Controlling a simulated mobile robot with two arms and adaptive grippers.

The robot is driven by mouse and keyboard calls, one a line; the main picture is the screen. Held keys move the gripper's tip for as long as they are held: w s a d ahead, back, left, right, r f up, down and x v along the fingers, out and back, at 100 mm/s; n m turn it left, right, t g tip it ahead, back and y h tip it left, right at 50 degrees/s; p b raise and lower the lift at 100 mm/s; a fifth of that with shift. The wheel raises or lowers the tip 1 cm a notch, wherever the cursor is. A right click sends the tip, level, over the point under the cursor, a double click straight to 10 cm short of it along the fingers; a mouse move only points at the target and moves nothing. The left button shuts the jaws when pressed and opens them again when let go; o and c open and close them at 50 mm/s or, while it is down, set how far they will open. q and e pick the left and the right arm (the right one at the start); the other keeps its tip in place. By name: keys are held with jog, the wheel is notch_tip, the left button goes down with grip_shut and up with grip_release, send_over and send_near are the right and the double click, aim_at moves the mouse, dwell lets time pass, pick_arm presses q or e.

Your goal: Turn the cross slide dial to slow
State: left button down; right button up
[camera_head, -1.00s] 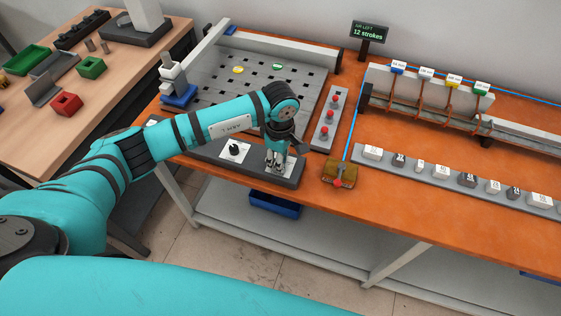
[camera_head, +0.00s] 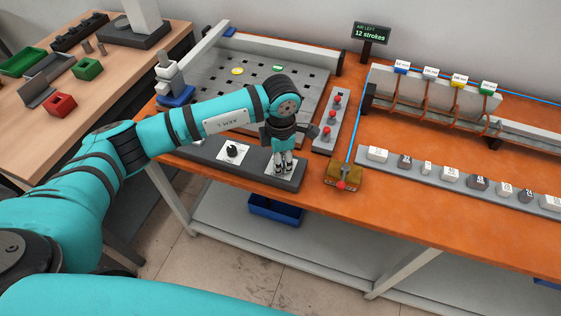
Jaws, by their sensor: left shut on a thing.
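A dark grey control panel (camera_head: 200,151) lies along the front edge of the orange bench. It carries two white plates. The left plate holds a black dial (camera_head: 232,151), which stands free. My left gripper (camera_head: 282,170) points down over the right plate (camera_head: 293,170) and is shut on the dial there. That dial is mostly hidden by the fingers. The labels on the plates are too small to read, so I cannot tell which dial is the cross slide one or where its pointer stands. My right gripper is not in view.
A brass-coloured box with a red knob (camera_head: 341,185) sits right of the panel. A grey strip with red buttons (camera_head: 330,127) stands behind it. A slotted plate (camera_head: 255,76) lies behind my arm. A sign (camera_head: 370,33) reads "12 strokes". Bare orange bench (camera_head: 400,205) lies to the right.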

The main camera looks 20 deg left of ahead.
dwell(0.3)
pick_arm(q)
jog(key=c, duration=1.2)
grip_release()
jog(key=shift+o, duration=0.2)
notch_tip(320, 180, up, 12)
jog(key=shift+s+d, duration=0.1)
